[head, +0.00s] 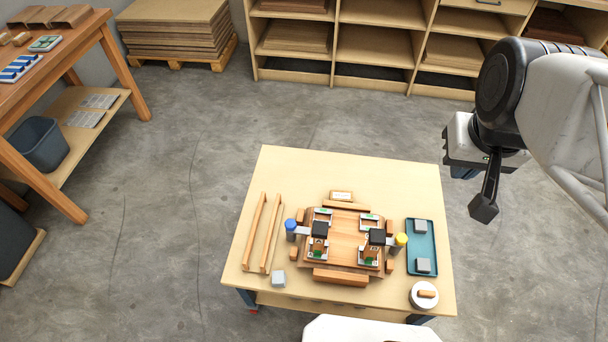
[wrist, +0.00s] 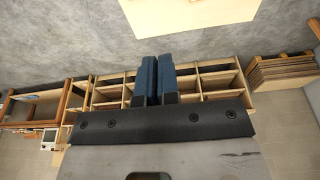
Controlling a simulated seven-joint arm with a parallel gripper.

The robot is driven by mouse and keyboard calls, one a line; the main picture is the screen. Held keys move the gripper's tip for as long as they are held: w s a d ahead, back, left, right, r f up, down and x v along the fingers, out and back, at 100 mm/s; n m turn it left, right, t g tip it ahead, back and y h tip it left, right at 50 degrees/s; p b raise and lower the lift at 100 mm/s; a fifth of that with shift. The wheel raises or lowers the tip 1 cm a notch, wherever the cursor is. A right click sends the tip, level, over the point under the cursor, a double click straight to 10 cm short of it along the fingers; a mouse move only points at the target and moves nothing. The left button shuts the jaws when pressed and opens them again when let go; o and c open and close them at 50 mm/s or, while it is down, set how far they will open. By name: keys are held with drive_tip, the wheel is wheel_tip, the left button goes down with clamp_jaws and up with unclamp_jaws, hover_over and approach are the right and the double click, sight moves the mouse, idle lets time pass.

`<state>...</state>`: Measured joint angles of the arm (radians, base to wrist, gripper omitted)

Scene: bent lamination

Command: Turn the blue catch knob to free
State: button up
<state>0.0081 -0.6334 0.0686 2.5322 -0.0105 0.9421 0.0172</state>
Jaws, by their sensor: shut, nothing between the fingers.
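The blue catch knob (head: 291,225) stands at the left side of the wooden fixture (head: 342,240) on the small table. It tops a grey post, with a light strip running from it toward the fixture. I cannot read its turn position at this size. A yellow knob (head: 401,240) sits on the fixture's right side. My gripper (head: 484,207) hangs in the air right of the table, well apart from the blue knob. In the wrist view my gripper's blue fingers (wrist: 157,80) are close together with nothing between them. The knob is not in the wrist view.
The table top (head: 285,165) is bare at the back. A teal tray (head: 421,248) with grey blocks and a round white container (head: 424,295) are at right.

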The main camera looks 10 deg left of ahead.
drive_tip(key=o, duration=0.5)
drive_tip(key=shift+w+a+f, duration=0.1)
drive_tip(key=shift+w+a, duration=0.05)
drive_tip(key=shift+w, duration=0.05)
drive_tip(key=shift+c, duration=0.2)
drive_tip(key=o, duration=0.6)
drive_tip(key=shift+m+y, duration=0.3)
drive_tip(key=shift+y, duration=0.1)
drive_tip(key=w+a+f, duration=0.2)
drive_tip(key=w, duration=0.1)
drive_tip(key=shift+w, duration=0.1)
drive_tip(key=shift+o, duration=0.2)
drive_tip(key=w+a+f+m+g+y, duration=0.1)
drive_tip(key=w+a+f+g, duration=0.1)
drive_tip(key=w+a+f, duration=0.3)
drive_tip(key=m+g+y, duration=0.2)
drive_tip(key=m+g, duration=0.2)
drive_tip(key=m, duration=0.3)
hover_over(290, 223)
drive_tip(key=w+d, duration=0.2)
wheel_tip(290, 223, down, 36)
drive_tip(key=shift+d, duration=0.2)
drive_tip(key=shift+w, duration=0.1)
drive_tip(key=shift+x, duration=3.85)
